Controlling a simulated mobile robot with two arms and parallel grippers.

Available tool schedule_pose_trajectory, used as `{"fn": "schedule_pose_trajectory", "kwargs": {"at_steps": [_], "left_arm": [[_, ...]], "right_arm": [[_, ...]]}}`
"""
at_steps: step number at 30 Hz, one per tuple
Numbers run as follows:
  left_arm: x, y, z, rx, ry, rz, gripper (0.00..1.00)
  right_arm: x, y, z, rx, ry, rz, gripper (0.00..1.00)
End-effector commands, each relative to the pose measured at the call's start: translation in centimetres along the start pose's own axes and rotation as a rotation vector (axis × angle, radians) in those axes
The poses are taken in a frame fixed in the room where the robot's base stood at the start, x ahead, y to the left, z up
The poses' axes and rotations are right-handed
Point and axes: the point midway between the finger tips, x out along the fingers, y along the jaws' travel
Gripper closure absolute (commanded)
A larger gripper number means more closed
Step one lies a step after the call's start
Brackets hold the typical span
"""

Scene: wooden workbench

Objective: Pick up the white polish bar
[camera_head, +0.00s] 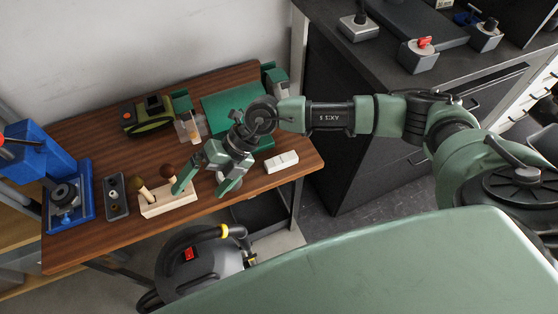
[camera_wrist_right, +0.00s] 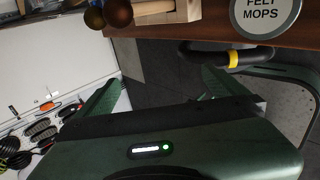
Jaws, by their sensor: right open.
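The white polish bar (camera_head: 281,162) appears to be the small white block lying flat near the right front edge of the wooden bench, in the head view. My right gripper (camera_head: 204,186) is open and empty, to the left of the white block and apart from it. Its fingers point toward the bench's front edge, just right of a wooden holder. In the right wrist view, nothing lies between the open fingers (camera_wrist_right: 164,85), and I cannot see the white block there. My left gripper is not in view.
The wooden holder (camera_head: 170,206) with round-topped handles stands close to the right gripper. A round "FELT MOPS" tin (camera_wrist_right: 265,14) shows in the wrist view. A blue machine (camera_head: 40,165) stands at the left. A vacuum (camera_head: 200,264) is below the bench's front edge.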

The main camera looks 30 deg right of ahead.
Motion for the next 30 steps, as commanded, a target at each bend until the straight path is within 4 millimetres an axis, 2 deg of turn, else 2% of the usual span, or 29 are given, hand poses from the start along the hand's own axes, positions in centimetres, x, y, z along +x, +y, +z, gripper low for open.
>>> {"fn": "schedule_pose_trajectory", "kwargs": {"at_steps": [1,3,6,9,12,16,30], "left_arm": [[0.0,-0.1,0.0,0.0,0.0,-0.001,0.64],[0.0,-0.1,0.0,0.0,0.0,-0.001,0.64],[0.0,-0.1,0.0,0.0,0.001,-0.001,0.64],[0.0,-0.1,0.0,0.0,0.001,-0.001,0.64],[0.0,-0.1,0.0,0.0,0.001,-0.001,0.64],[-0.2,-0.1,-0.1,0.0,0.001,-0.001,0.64],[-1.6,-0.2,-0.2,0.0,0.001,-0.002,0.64]], "right_arm": [[-2.1,-4.3,1.5,-0.016,-0.005,-0.173,0.0],[-5.1,-9.5,2.8,-0.013,-0.009,-0.382,0.0],[-9.5,-14.5,4.2,0.011,-0.027,-0.604,0.0],[-12.8,-17.4,5.0,0.035,-0.044,-0.741,0.0],[-14.4,-18.7,5.3,0.052,-0.052,-0.808,0.0],[-14.0,-19.8,5.3,0.056,-0.051,-0.825,0.0],[-9.7,-24.0,5.1,0.052,-0.051,-0.818,0.0]]}}
